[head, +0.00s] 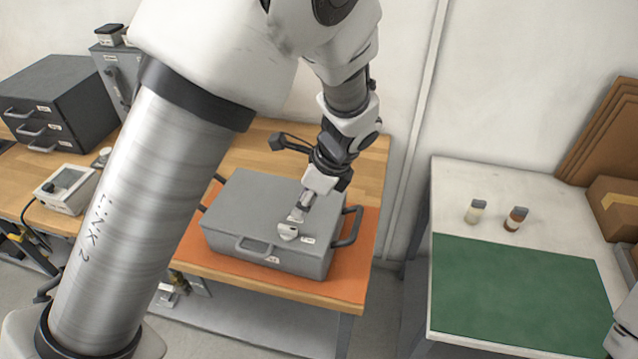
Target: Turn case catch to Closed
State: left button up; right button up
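A grey case (245,205) lies with its lid down on an orange mat (345,283) on the wooden bench. It has a handle on the front and dark handles at the sides. My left gripper (289,230) points down at the right front part of the lid, close to or touching it. Its fingers are small here, and I cannot tell whether they are open or shut. A small pale label (307,240) shows just right of the fingertips. I cannot make out the catch or its setting; the gripper may cover it.
My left arm crosses the left and middle of the view. A drawer cabinet (62,95) and a small white device (65,188) stand at the left. At the right, a white table (480,185) bears a green mat (520,290) and two small jars.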

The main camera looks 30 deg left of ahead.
aim_at(290, 226)
pick_arm(q)
jog(key=s+f, duration=0.1)
jog(key=s+a+f, duration=0.1)
jog(key=f, duration=0.1)
jog(key=shift+s+a, duration=0.2)
jog(key=shift+s, duration=0.05)
jog(key=f, duration=0.1)
jog(key=a+f, duration=0.1)
jog(key=w+f, duration=0.1)
jog(key=f, duration=0.1)
jog(key=shift+a, duration=0.3)
jog(key=shift+s+r, duration=0.15)
jog(key=shift+s, duration=0.15)
jog(key=shift+c, duration=0.3)
jog(key=shift+s+d, duration=0.1)
jog(key=c, duration=0.5)
grip_shut()
